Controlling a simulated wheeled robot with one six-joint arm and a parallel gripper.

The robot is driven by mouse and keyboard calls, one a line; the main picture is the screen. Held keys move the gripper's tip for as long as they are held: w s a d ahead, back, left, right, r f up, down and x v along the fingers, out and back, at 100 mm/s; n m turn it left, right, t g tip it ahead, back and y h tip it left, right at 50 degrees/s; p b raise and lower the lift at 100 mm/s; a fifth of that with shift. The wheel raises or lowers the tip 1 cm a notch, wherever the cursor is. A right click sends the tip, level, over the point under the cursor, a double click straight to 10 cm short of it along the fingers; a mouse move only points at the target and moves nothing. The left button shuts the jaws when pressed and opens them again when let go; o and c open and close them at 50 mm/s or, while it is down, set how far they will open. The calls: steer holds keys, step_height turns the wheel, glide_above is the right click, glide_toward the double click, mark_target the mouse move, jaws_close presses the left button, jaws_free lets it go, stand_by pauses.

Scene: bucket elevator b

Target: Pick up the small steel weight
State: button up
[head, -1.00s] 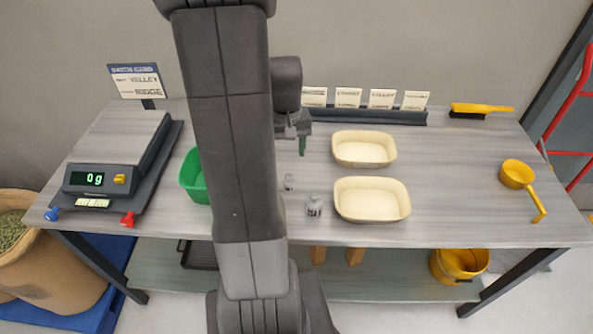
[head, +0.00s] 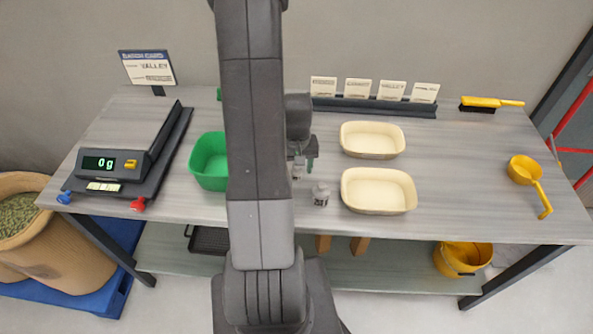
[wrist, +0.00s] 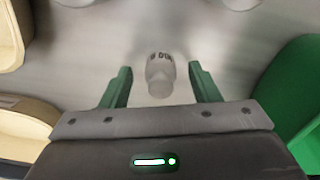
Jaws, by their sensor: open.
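The small steel weight (head: 298,174) stands upright on the table, partly hidden by my gripper and arm in the head view. In the wrist view the weight (wrist: 160,76), with dark lettering on it, shows between the two green fingers. My gripper (wrist: 160,88) is open, with a gap on each side of the weight. In the head view my gripper (head: 307,160) is low, just above and behind the weight. A larger steel weight (head: 320,195) stands to the right and nearer the front edge.
Two cream trays (head: 378,209) (head: 373,154) stand close on the right. A green bin (head: 209,162) is on the left, partly behind my arm. The scale (head: 112,163) at far left reads 0 g. A yellow scoop (head: 523,171) lies at far right. Pale shapes are cut off at the wrist view's top edge.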

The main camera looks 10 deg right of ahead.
steer(key=shift+f, duration=0.6)
steer(key=c, duration=1.1)
steer(key=shift+r, duration=0.15)
